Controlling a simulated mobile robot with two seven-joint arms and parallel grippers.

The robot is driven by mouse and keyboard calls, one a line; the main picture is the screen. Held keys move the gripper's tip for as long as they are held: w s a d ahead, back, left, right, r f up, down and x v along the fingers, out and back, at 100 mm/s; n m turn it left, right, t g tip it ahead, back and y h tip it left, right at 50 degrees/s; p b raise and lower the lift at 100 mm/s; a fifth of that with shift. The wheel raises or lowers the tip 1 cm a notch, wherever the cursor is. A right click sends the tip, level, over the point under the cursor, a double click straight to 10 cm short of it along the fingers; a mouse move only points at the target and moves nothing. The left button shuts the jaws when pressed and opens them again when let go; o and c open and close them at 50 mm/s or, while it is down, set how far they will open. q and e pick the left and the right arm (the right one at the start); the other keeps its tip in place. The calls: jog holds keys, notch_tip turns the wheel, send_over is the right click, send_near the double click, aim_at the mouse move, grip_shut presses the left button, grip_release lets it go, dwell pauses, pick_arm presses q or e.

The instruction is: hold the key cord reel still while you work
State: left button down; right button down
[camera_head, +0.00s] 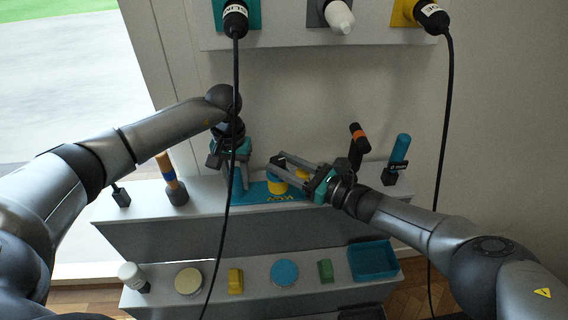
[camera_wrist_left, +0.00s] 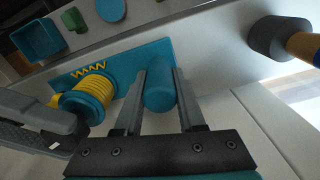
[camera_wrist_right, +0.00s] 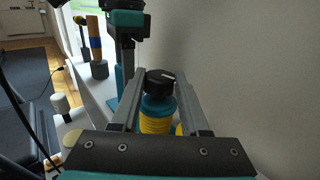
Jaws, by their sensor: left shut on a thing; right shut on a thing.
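The key cord reel, a teal spool wound with yellow cord (camera_head: 277,184), stands on a teal base plate (camera_head: 256,196) on the upper shelf. The reel also shows in the left wrist view (camera_wrist_left: 86,100) and right wrist view (camera_wrist_right: 157,124). A black knob (camera_wrist_right: 160,82) tops it. My left gripper (camera_head: 238,188) is shut on a teal upright post (camera_wrist_left: 160,92) on the same plate, beside the reel. My right gripper (camera_head: 272,166) comes from the right and is shut on the black knob. Its fingers hide part of the reel in the head view.
Blue-and-orange (camera_head: 171,180), orange-banded black (camera_head: 357,145) and teal (camera_head: 398,155) handled tools stand along the shelf. The lower shelf holds discs, small blocks and a teal tray (camera_head: 373,262). A black cord (camera_head: 234,120) hangs before my left gripper; another (camera_head: 443,150) hangs at right.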

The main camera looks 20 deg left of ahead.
jog(key=shift+f+m+t, duration=0.1)
jog(key=shift+m+t, duration=0.3)
jog(key=shift+t, duration=0.5)
jog(key=shift+s+a+m+t+h, duration=0.1)
jog(key=shift+s+m+t+h, duration=0.1)
jog(key=shift+m+t+h, duration=0.45)
jog(key=shift+s+a+m+t+h, duration=0.15)
jog(key=shift+m+t+h, duration=0.2)
jog(key=shift+m+t, duration=0.6)
jog(key=shift+s+a+m+t+h, duration=0.15)
jog(key=shift+m+t+h, duration=0.35)
jog(key=shift+t, duration=0.3)
jog(key=shift+s+a+m+t+h, duration=0.1)
jog(key=shift+m+t+h, duration=0.35)
jog(key=shift+t, duration=0.35)
jog(key=shift+r+m+t+h, duration=0.3)
jog(key=shift+m+t+h, duration=0.15)
jog(key=shift+m+t, duration=0.15)
jog(key=shift+m+t+h, duration=0.35)
jog(key=shift+t+h, duration=0.15)
jog(key=shift+h, duration=0.1)
